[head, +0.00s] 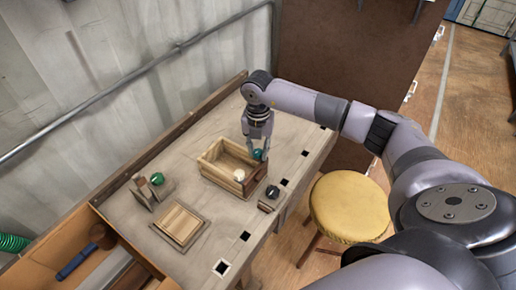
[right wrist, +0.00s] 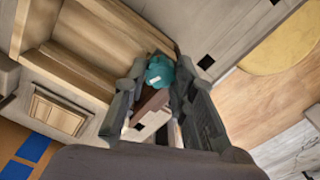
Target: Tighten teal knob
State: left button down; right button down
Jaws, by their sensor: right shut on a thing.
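The teal knob (head: 257,154) sits at the far right corner of an open wooden box (head: 215,171) on the workbench. My right gripper (head: 258,148) reaches down from above and is shut on this knob. In the right wrist view the teal knob (right wrist: 160,73) shows between the two fingers of the right gripper (right wrist: 165,85), with the box wall beside it. The fingers partly hide the knob and the corner under it. My left gripper is not in view.
A white knob (head: 239,175) is on the box's near side. A black knob (head: 272,192) is right of the box. A green knob (head: 157,179) sits by a small wooden stand at left. A wooden panel (head: 180,222) lies in front. A yellow stool (head: 348,207) stands beside the bench.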

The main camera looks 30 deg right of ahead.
aim_at(258, 151)
jog(key=c, duration=1.3)
grip_release()
notch_tip(258, 151, up, 12)
